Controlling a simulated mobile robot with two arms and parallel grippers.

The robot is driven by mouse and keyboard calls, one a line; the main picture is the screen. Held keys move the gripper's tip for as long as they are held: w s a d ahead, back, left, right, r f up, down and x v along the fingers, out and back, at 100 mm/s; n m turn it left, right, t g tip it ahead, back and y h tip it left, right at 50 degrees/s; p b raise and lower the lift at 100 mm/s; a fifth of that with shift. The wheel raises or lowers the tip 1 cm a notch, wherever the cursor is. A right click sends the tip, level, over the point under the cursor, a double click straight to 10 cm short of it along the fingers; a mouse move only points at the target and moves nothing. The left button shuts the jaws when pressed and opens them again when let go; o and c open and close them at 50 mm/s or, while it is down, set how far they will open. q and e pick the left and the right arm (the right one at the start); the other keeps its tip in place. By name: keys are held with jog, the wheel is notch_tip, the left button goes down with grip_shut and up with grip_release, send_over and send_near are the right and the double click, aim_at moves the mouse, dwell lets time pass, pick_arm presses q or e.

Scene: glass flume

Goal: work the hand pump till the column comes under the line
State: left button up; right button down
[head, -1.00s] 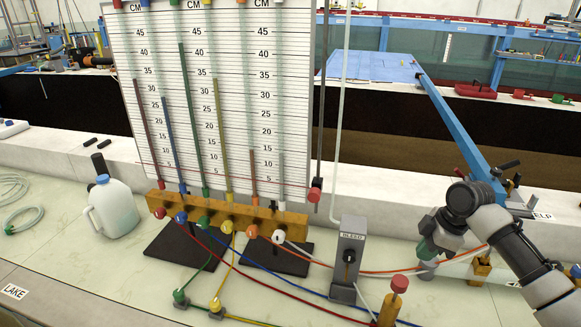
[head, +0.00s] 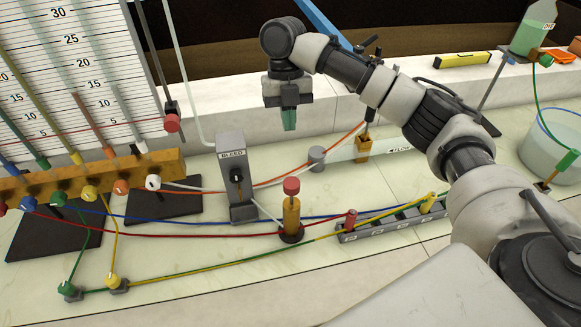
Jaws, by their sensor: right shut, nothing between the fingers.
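The hand pump (head: 291,218), a brass cylinder with a red knob, stands right of the grey BLEED box (head: 236,180). Its red knob (head: 291,185) is up, clear of the brass body. My right gripper (head: 289,127) is shut and empty, pointing down; in the picture it is above the knob, apart from it. The gauge board (head: 88,50) at the left has coloured columns and a CM scale. The orange column (head: 95,122) and white column (head: 135,130) are short. A red slider (head: 172,123) sits on the rod beside the board. The board's top is cut off. My left gripper is not in view.
A grey cylinder (head: 316,156) and a small brass block (head: 363,150) stand behind the pump. A grey strip of ports (head: 385,225) lies to its right. Coloured tubes cross the bench around the pump. A clear bucket (head: 550,145) stands at the far right.

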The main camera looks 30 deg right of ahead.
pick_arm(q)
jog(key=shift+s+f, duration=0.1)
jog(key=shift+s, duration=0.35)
pick_arm(e)
jog(key=shift+s+r+n, duration=0.1)
jog(key=shift+n, duration=0.2)
jog(key=p, duration=0.3)
send_near(292, 183)
jog(key=x, duration=0.5)
jog(key=shift+s+f, duration=0.3)
jog(key=shift+s, duration=0.05)
jog(key=shift+f, duration=0.55)
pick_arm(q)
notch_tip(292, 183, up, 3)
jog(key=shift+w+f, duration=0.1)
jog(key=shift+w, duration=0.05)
pick_arm(e)
jog(key=shift+f, duration=0.1)
